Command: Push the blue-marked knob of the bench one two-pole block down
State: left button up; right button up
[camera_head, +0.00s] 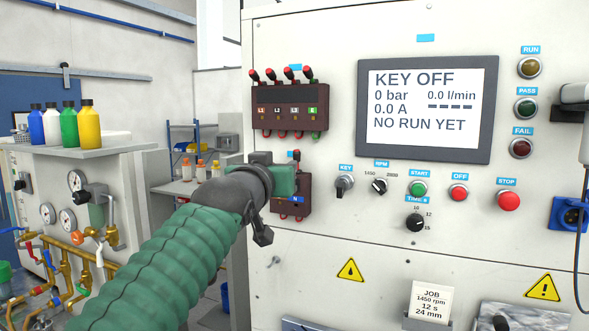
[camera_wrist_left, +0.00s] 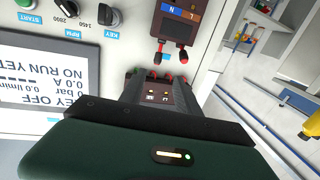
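The two-pole block (camera_head: 304,188) is a dark red box on the white panel, partly hidden by my left gripper. Its blue N mark (camera_head: 297,199) is at the lower right. The red-tipped knob above that mark (camera_head: 296,154) stands up. The wrist view is upside down; the block (camera_wrist_left: 182,28) and both its red knobs show there, with the blue-marked knob (camera_wrist_left: 160,50) on the left. My left gripper (camera_head: 283,179) is in front of the block's left side, its tips hidden. Its dark fingers (camera_wrist_left: 157,82) look apart and empty in the wrist view. My right gripper is not in view.
A four-pole block (camera_head: 289,95) with several red knobs is mounted just above. The KEY switch (camera_head: 344,186) and the screen (camera_head: 428,108) are to the right. The panel below the two-pole block is mostly clear. Bottles (camera_head: 88,124) stand on the left bench.

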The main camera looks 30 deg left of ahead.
pick_arm(q)
jog(key=b+v, duration=0.4)
jog(key=v, duration=0.2)
jog(key=shift+b, duration=0.3)
dwell(0.4)
